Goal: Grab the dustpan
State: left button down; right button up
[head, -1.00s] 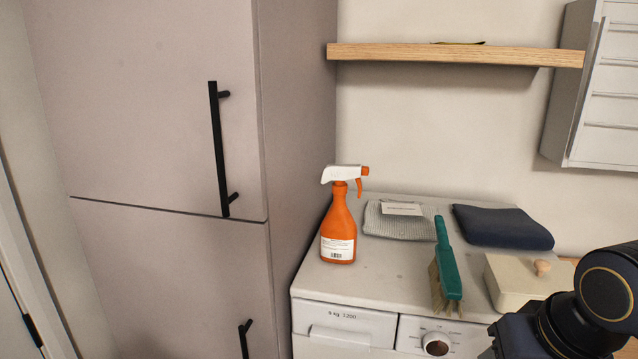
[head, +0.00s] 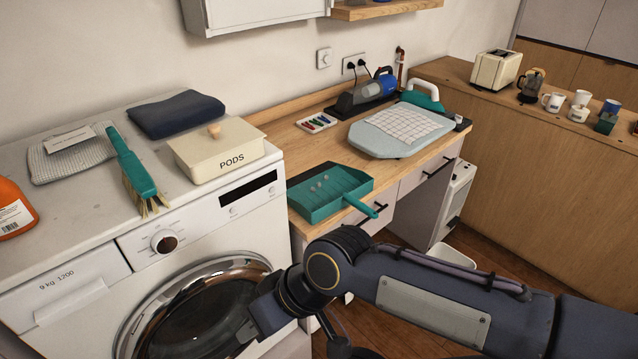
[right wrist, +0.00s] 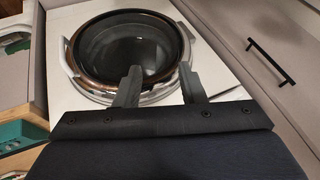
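The teal dustpan (head: 318,196) lies on the wooden desk beside the washing machine, with its handle (head: 362,207) reaching over the desk's front edge. Several small grey pieces lie in its pan. Part of the dustpan (right wrist: 20,133) also shows at the left edge of the right wrist view. My right gripper (head: 250,328) is in front of the washing machine, lower than the dustpan and to its left. In the right wrist view its two fingers (right wrist: 160,82) are apart with nothing between them. My left gripper is not in view.
The washing machine (head: 215,235) carries a teal brush (head: 133,168), a PODS box (head: 216,150), folded cloths and an orange bottle (head: 12,210).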

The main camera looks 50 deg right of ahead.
aim_at(345, 185)
jog(key=l+z, duration=0.15)
jog(key=z, duration=1.75)
jog(key=i+l+u, duration=0.2)
jog(key=i+l, duration=0.55)
jog(key=i+l+u, duration=0.2)
jog(key=i+l, duration=0.55)
jog(key=l, duration=0.15)
